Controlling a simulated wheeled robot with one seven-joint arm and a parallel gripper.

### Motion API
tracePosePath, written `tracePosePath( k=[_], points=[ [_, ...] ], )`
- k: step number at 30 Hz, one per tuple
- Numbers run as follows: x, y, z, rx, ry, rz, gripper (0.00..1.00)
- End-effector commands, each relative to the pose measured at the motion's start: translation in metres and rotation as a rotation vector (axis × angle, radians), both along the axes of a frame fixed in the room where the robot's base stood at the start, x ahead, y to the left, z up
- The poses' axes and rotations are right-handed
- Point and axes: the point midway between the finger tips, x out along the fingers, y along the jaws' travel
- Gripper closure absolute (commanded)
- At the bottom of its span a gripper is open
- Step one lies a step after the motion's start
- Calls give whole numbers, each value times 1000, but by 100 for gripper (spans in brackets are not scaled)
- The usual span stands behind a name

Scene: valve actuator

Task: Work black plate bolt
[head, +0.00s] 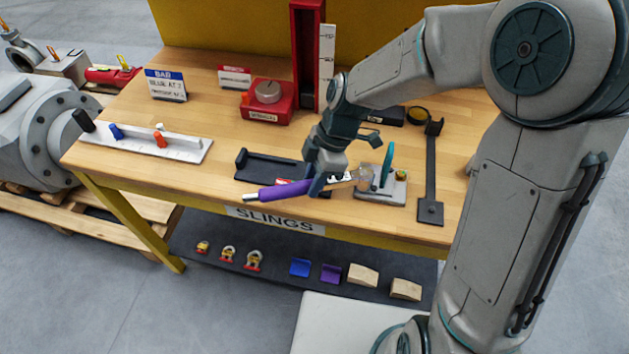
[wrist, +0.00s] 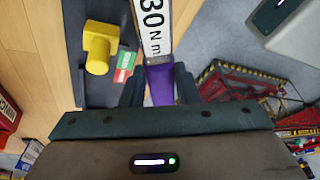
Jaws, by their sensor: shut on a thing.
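My gripper (head: 325,180) is shut on a torque wrench with a purple handle (head: 280,191), held at the front of the bench. In the wrist view the purple handle (wrist: 160,85) lies between the fingers, beside a white "30 N m" label (wrist: 155,30). The wrench's far end reaches right toward a grey fixture (head: 388,194) with a teal upright plate (head: 387,163) and a small yellowish knob (head: 401,175). I cannot tell whether it touches there. I cannot pick out a bolt on a black plate for sure.
A black bar stand (head: 431,180) is right of the fixture. A white rack (head: 145,142) and red box (head: 267,102) stand left and behind.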

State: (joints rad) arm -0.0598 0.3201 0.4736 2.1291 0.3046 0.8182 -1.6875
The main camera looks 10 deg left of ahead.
Motion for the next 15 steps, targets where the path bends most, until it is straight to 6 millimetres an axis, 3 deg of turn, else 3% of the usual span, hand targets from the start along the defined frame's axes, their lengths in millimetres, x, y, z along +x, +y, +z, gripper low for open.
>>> tracePosePath(
  k=[15],
  points=[
    [4,1,0,-1,0,-35,100]
  ],
)
